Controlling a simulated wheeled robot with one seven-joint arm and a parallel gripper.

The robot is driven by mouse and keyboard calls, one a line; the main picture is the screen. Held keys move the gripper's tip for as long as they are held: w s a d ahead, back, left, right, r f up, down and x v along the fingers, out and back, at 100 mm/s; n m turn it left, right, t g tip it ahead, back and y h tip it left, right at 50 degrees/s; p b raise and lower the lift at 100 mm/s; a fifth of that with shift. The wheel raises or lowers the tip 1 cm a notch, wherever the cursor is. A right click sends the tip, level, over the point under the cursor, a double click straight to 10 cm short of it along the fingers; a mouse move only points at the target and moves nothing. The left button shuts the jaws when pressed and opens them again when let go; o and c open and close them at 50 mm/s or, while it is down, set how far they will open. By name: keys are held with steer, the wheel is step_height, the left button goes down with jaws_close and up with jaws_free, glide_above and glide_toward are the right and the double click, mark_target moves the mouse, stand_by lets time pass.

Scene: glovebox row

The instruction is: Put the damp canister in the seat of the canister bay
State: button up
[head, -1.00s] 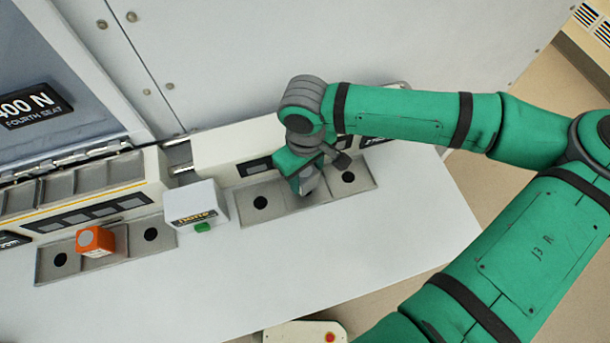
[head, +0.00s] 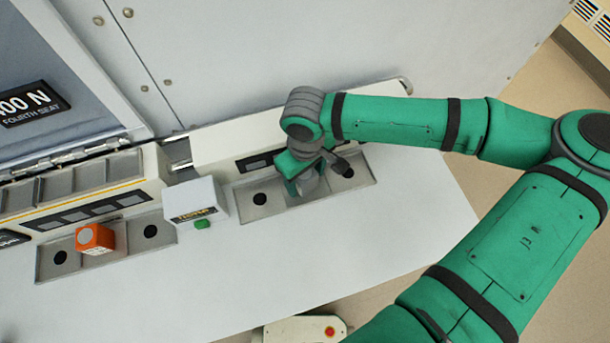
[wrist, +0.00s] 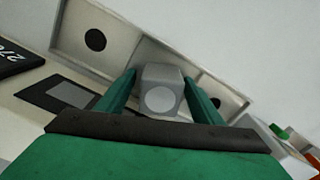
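A grey canister (wrist: 160,92) with a pale round disc on its top stands in the middle of the right-hand tray (head: 283,198), between two seats with dark round holes. In the head view, the grey canister (head: 309,184) is partly covered by my gripper (head: 304,172). In the wrist view, my gripper (wrist: 160,88) has one finger on either side of it, with a gap showing at the left finger. Neither canister shows a readable mark of being damp, and I cannot tell which tray is the canister bay.
A white box (head: 197,198) with a dark label and a green button (head: 202,224) stands between the trays. A cream raised ledge and wall (head: 240,140) run behind them. The white bench (head: 300,260) in front is clear. A small panel with a red button (head: 330,331) shows at the bottom.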

steer(key=shift+r, duration=0.1)
step_height(320, 180, up, 12)
steer(key=shift+r, duration=0.1)
stand_by(0.4)
